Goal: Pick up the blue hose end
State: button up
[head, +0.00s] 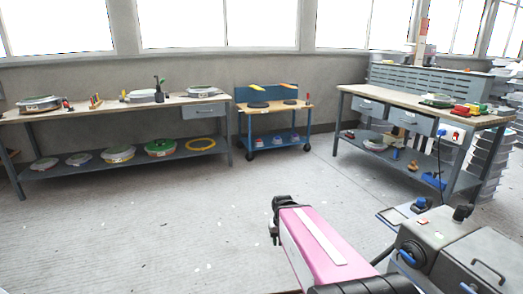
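A blue looped or coiled piece (432,180) lies on the lower shelf of the right workbench, near its right legs. It is too small to tell whether it is the hose end. A pink link with a white strip, which looks like part of my arm, reaches up from the bottom edge. A dark part at its far end may be my gripper (280,203). Its fingers cannot be made out. It is over open floor, well apart from the right workbench, and nothing is seen held there.
The right workbench (375,93) carries coloured items. A long workbench (108,111) with moulds stands left, and a blue cart (266,116) stands between them. A grey machine (440,240) with blue knobs fills the lower right. The middle floor (150,230) is clear.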

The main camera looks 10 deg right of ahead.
aim_at(421, 203)
jog(key=i+j, duration=0.15)
jog(key=i, duration=0.5)
jog(key=i+j, duration=0.1)
jog(key=i, duration=0.6)
jog(key=i+z, duration=0.2)
jog(key=z, duration=0.2)
jog(key=i+z, duration=0.25)
jog(key=z, duration=0.2)
jog(key=i+z, duration=0.25)
jog(key=z, duration=0.15)
jog(key=i+j+z, duration=0.15)
jog(key=z, duration=0.3)
jog(key=i+z, duration=0.3)
jog(key=z, duration=0.2)
jog(key=i+j+z, duration=0.1)
jog(key=i+z, duration=0.15)
jog(key=z, duration=0.2)
jog(key=i+j+z, duration=0.2)
jog(key=z, duration=0.3)
jog(key=i, duration=0.05)
